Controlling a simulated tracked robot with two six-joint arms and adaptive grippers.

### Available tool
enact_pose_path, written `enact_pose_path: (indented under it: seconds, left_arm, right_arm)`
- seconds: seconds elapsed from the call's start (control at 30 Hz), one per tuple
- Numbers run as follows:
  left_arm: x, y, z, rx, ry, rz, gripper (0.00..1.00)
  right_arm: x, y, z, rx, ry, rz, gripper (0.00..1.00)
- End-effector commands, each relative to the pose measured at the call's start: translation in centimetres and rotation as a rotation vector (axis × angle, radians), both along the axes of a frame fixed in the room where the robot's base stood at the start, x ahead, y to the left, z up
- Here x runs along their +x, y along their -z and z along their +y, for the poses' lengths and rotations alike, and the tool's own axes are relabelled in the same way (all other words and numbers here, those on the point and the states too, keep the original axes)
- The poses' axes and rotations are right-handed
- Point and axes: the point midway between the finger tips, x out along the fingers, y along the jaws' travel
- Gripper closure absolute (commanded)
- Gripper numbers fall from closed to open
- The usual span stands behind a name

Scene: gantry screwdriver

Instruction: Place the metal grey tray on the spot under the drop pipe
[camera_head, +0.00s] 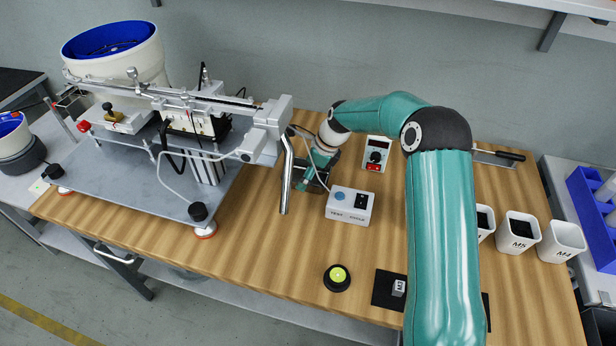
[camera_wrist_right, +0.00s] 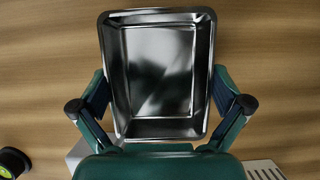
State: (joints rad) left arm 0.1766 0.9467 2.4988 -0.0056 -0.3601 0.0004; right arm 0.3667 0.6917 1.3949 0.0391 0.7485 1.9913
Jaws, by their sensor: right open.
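The metal grey tray (camera_wrist_right: 158,75) lies between the two fingers of my right gripper (camera_wrist_right: 162,106) in the right wrist view, its open side facing the camera. The fingers stand apart at either side of its near part; whether they touch its walls I cannot tell. Wood shows around the tray. In the head view my right gripper (camera_head: 313,180) is low over the table, just right of the silver drop pipe (camera_head: 286,178). The tray is not clearly visible there, and the spot under the pipe cannot be made out. My left gripper is not in view.
A white test cycle box (camera_head: 349,205) stands close right of my right gripper, with a white control unit (camera_head: 376,153) behind it. The screw feeder rig (camera_head: 150,170) fills the left. A black-yellow button (camera_head: 337,278) and white cups (camera_head: 517,234) are farther off. The front middle is clear.

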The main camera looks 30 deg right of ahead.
Motion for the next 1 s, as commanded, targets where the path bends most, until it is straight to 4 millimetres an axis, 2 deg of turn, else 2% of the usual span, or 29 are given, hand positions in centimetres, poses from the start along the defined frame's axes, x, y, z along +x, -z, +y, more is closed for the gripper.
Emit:
enact_pose_path:
  seconds: [0.67, 0.9, 0.97, 1.0]
  left_arm:
    - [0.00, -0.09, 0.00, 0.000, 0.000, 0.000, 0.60]
    - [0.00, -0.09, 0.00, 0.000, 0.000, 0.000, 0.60]
    - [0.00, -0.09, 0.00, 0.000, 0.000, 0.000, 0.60]
    - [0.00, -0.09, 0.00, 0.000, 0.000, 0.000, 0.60]
  right_arm:
    - [0.03, 0.49, 0.08, 0.000, -0.001, 0.000, 0.02]
    - [0.04, 0.48, 0.10, 0.000, -0.002, 0.000, 0.42]
    - [0.06, 0.46, 0.11, 0.000, -0.002, 0.000, 0.51]
    - [0.06, 0.46, 0.11, 0.000, -0.002, 0.000, 0.51]
